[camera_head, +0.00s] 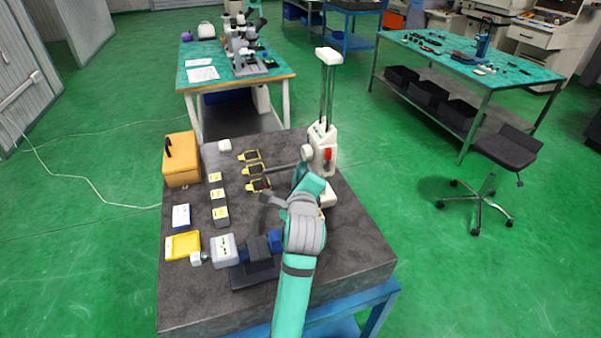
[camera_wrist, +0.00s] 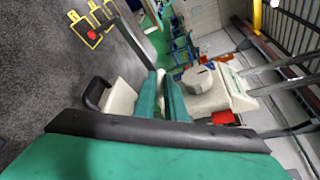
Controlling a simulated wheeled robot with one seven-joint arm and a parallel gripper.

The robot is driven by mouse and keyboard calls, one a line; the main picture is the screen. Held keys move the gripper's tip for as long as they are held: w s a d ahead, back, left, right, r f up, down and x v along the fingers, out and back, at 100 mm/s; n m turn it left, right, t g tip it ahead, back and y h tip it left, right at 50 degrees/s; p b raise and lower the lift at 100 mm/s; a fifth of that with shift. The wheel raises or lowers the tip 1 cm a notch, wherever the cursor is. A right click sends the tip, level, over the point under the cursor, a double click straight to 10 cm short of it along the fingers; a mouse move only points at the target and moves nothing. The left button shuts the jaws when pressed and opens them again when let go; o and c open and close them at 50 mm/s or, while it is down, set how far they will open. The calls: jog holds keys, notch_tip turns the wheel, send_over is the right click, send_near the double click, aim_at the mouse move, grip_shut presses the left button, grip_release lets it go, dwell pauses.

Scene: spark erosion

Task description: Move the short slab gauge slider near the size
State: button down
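The slab gauge is a tall white instrument with two upright rods (camera_head: 327,95) and a white top. Its white slider (camera_head: 321,148) has a red part and sits low on the rods, with a grey arm reaching left. In the wrist view the slider (camera_wrist: 208,92) is right of my fingers, its red part at its lower edge. A white gauge base (camera_head: 328,196) shows below the slider. My teal gripper (camera_head: 310,184) is just below the slider. Contact with the slider cannot be told.
Yellow-and-black pieces (camera_head: 254,170) lie left of the gauge on the dark stone table (camera_head: 190,290). Small labelled blocks (camera_head: 219,195), an orange box (camera_head: 182,160), a yellow tray (camera_head: 183,246) and a grey-blue device (camera_head: 258,250) stand farther left and in front. The table's right front is clear.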

jog(key=shift+r, duration=0.2)
jog(key=c, duration=1.8)
grip_release()
jog(key=shift+c, duration=0.2)
jog(key=v, duration=1.1)
